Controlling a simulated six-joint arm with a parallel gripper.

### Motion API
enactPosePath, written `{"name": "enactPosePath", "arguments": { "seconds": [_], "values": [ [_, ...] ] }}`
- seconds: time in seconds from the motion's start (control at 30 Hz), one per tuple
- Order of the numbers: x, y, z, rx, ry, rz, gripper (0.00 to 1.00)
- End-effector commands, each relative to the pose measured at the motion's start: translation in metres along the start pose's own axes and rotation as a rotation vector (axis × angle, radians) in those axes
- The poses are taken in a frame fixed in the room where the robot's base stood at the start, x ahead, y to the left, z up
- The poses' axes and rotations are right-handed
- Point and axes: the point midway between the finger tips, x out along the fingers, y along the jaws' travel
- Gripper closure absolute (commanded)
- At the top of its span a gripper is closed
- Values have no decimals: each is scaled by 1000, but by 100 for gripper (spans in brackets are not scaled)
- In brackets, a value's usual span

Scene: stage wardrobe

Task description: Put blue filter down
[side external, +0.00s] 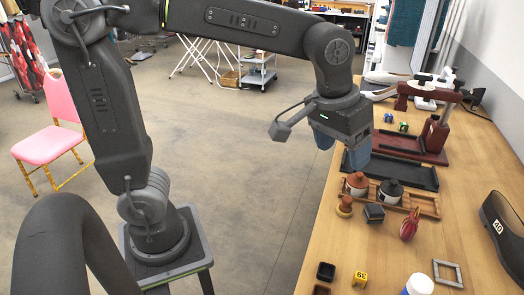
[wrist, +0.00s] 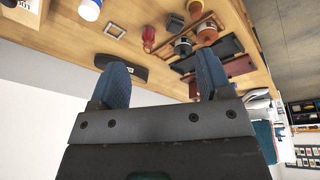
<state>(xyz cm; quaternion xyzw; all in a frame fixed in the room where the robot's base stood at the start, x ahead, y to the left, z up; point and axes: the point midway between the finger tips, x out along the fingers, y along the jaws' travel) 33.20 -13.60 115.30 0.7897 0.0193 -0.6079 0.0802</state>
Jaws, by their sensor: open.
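No piece that I can clearly tell is a blue filter shows in either view. My gripper (side external: 340,150) is open, its two blue fingers apart with nothing visible between them. It hangs above the table's left edge, near the black tray (side external: 415,175). In the wrist view my gripper (wrist: 160,65) also shows spread and empty.
A dark red press (side external: 436,133) stands behind the tray.

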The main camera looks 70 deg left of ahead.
Motion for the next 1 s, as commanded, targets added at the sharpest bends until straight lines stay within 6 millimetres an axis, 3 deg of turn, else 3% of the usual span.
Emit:
{"name": "enactPosePath", "arguments": {
  "seconds": [0.03, 0.2, 0.4, 0.6, 1.0],
  "values": [
    [-10, -20, 14, 11, 36, 2, 28],
    [-21, -67, 62, 76, 134, -9, 28],
    [-15, -97, 104, 136, 210, -37, 28],
    [-10, -106, 117, 158, 234, -50, 28],
    [-10, -105, 117, 159, 232, -50, 28]
  ]
}}
